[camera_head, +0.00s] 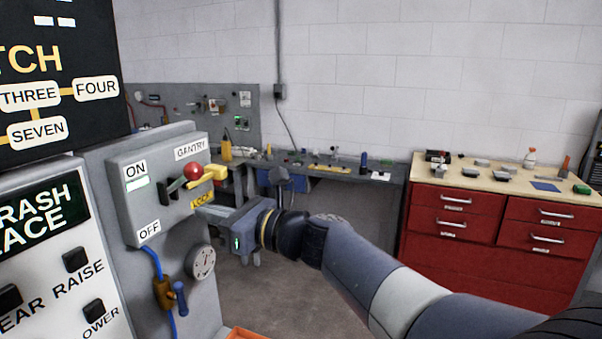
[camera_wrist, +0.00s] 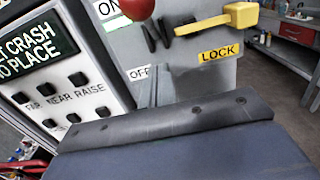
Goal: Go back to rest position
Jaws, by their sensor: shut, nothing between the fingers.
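My gripper (camera_head: 203,211) is in front of the grey gantry switch box (camera_head: 150,205), just below its yellow lock latch (camera_head: 214,172). Its fingers are shut with nothing between them; they also show in the wrist view (camera_wrist: 154,90). A pale green indicator shows under ON. I cannot tell whether the fingertips touch the box.
A control panel with black buttons (camera_head: 76,259) stands at the left. A gauge (camera_head: 201,262) and a blue-handled valve (camera_head: 180,297) are below the box. A workbench (camera_head: 385,176) and red drawer cabinet (camera_head: 450,255) stand behind. Open floor (camera_head: 330,300) lies between.

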